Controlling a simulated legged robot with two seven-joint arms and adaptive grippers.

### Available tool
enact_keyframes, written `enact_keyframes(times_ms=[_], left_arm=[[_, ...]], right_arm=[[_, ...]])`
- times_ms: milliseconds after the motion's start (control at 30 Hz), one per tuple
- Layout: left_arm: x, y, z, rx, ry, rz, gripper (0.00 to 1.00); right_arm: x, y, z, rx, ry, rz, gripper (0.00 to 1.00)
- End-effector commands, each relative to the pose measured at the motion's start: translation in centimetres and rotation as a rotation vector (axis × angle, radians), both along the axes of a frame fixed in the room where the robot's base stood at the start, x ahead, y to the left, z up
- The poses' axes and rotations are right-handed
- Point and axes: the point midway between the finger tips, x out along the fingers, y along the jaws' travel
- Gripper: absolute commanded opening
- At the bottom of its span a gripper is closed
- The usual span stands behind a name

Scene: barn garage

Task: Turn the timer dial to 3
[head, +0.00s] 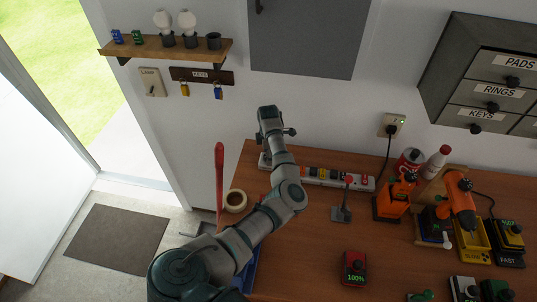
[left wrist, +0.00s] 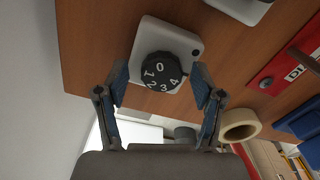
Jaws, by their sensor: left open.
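The timer shows in the left wrist view as a white box (left wrist: 189,43) with a round black dial (left wrist: 160,72) marked 0, 1, 2, 3 and 4 in white. The 0 faces the upper part of the dial and the 3 and 2 the lower part. A small dark dot sits on the box to the right of the dial. My left gripper (left wrist: 159,82) is open, its blue-padded fingers on either side of the dial with visible gaps. In the head view my left arm hides most of the gripper and timer. My right gripper is not seen.
A tape roll (head: 235,201) lies near the table's left edge; it also shows in the left wrist view (left wrist: 240,125). A power strip (head: 337,179) runs to the right of my wrist. Chargers and an orange drill (head: 460,200) crowd the right side.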

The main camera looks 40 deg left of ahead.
Motion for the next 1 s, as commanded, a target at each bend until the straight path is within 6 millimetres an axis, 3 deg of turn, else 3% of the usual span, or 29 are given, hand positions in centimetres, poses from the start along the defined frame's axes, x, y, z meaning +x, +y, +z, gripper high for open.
enact_keyframes(times_ms=[133,367,733,1000], left_arm=[[0.0,0.0,0.0,0.000,0.000,0.000,0.65],[0.0,0.0,0.0,-0.001,0.001,0.000,0.08],[0.1,0.0,0.0,-0.001,-0.001,0.049,0.08],[0.1,0.0,-0.1,-0.001,-0.001,0.225,0.08]], right_arm=[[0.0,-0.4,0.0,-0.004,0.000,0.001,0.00],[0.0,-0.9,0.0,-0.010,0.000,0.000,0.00],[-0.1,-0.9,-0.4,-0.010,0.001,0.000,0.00],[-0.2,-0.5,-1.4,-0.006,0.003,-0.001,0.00]])
